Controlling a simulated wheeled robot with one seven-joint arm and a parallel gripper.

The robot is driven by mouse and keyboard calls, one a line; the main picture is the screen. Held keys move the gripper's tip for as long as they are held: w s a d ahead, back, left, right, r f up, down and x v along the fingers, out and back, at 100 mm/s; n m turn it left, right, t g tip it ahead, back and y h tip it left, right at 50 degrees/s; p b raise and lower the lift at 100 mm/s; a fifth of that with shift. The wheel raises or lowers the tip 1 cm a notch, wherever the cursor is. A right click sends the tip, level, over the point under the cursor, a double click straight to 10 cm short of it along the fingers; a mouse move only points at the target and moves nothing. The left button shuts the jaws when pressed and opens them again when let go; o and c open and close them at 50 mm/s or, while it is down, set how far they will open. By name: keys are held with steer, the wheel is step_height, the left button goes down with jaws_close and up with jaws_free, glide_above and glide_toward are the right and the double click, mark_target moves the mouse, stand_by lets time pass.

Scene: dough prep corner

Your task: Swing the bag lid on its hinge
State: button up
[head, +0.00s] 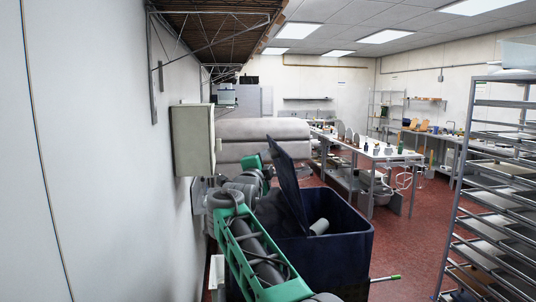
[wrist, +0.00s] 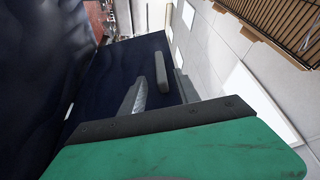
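A dark navy lid (head: 291,190) stands steeply raised above a dark blue bin (head: 345,256), at the lower middle of the head view. In the wrist view the lid's flat navy face (wrist: 112,82) fills the middle. A short grey bar (wrist: 160,64), perhaps its handle, shows against that face. My gripper (wrist: 161,78) is beside the lid, with its two grey fingers apart on either side of the bar's near end. I cannot tell whether they touch it. In the head view my arm hides the lid's lower left edge and the gripper's fingers cannot be made out.
A grey cylinder (head: 319,227) shows at the bin's opening. A wall box (head: 193,140) hangs close on the left. A tall tray rack (head: 495,190) stands at right, with clear red floor (head: 412,240) before it.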

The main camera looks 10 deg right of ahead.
mark_target(270, 152)
steer(key=p+x, duration=0.2)
steer(key=x, duration=0.1)
steer(key=p+x, duration=0.2)
steer(key=x, duration=0.1)
steer(key=shift+s+d+r+p, duration=0.1)
steer(key=shift+d+r+p, duration=0.1)
steer(key=shift+r+p, duration=0.1)
steer(key=shift+w+d+f+p, duration=0.2)
steer(key=shift+w+p, duration=0.2)
steer(key=shift+w, duration=0.2)
jaws_close()
stand_by(0.5)
